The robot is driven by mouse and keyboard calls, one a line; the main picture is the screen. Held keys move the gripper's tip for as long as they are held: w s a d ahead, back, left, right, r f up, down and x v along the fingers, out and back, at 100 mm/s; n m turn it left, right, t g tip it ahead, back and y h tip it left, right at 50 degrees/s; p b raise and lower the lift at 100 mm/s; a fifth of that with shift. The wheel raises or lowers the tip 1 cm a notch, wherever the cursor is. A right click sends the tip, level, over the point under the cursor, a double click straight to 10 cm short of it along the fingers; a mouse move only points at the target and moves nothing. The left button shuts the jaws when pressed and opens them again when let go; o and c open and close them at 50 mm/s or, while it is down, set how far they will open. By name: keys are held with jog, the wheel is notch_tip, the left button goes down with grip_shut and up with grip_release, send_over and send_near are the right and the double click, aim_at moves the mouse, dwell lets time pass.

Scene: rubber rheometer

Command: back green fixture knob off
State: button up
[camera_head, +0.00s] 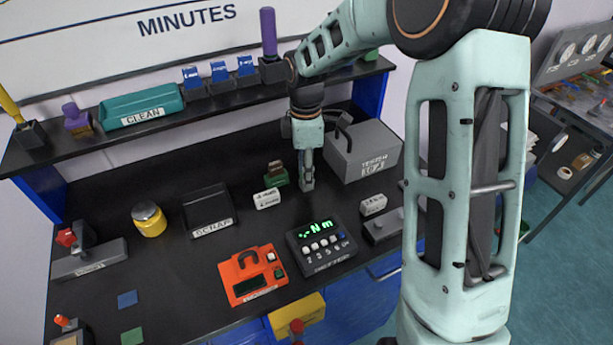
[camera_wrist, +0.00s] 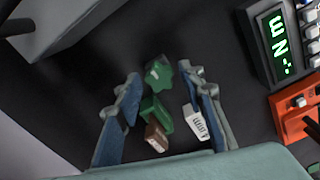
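The green fixture (camera_head: 278,180) stands on the dark bench with a brownish block (camera_head: 275,166) at its back. My gripper (camera_head: 307,184) points down just right of the fixture in the head view. In the wrist view my gripper (camera_wrist: 158,76) has its two fingers wide apart, with dark gaps on both sides of the green parts. It is open and holds nothing. Finger height above the bench is unclear.
A white label block (camera_head: 267,199) stands in front of the fixture. A grey box (camera_head: 365,152) is close on the right. The scrap tray (camera_head: 208,208), green-lit display unit (camera_head: 321,246) and orange device (camera_head: 252,274) stand nearer the front. A shelf (camera_head: 235,98) runs behind.

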jog(key=m+b, duration=0.1)
jog(key=m, duration=0.2)
jog(key=shift+m, duration=0.4)
jog(key=m, duration=0.3)
jog(key=shift+m+b, duration=0.3)
jog(key=shift+b, duration=0.1)
jog(key=m+b, duration=0.1)
jog(key=m, duration=0.6)
jog(key=shift+c, duration=0.4)
grip_shut()
jog(key=n, duration=0.4)
jog(key=shift+n+p, duration=0.3)
jog(key=shift+p, duration=0.1)
jog(key=n+p, duration=0.1)
jog(key=n, duration=0.3)
jog(key=shift+n, duration=0.3)
